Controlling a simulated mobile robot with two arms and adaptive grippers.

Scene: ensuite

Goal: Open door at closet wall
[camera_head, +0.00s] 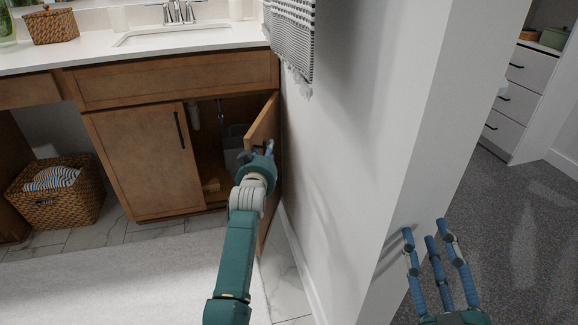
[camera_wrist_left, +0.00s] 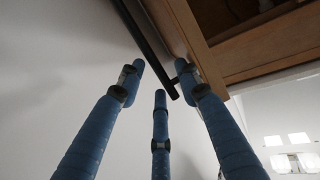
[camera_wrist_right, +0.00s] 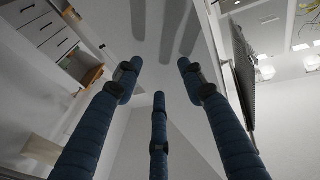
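The wooden vanity's right cabinet door (camera_head: 264,128) stands open in the head view, swung out beside the white wall (camera_head: 345,150). My left gripper (camera_head: 262,148) is at this door's outer side, partly hidden by my own wrist. In the left wrist view, a dark bar handle (camera_wrist_left: 150,45) on the wooden door edge (camera_wrist_left: 185,35) passes by the spread fingertips of my left gripper (camera_wrist_left: 160,85). Whether they touch it is unclear. My right gripper (camera_head: 432,240) is open and empty by the wall's end; it also shows open in the right wrist view (camera_wrist_right: 158,82).
The left cabinet door (camera_head: 150,160) is closed. A wicker basket (camera_head: 60,195) stands at left. A striped towel (camera_head: 292,35) hangs on the wall. White drawers (camera_head: 520,95) stand at far right. The grey floor (camera_head: 520,235) at right is clear.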

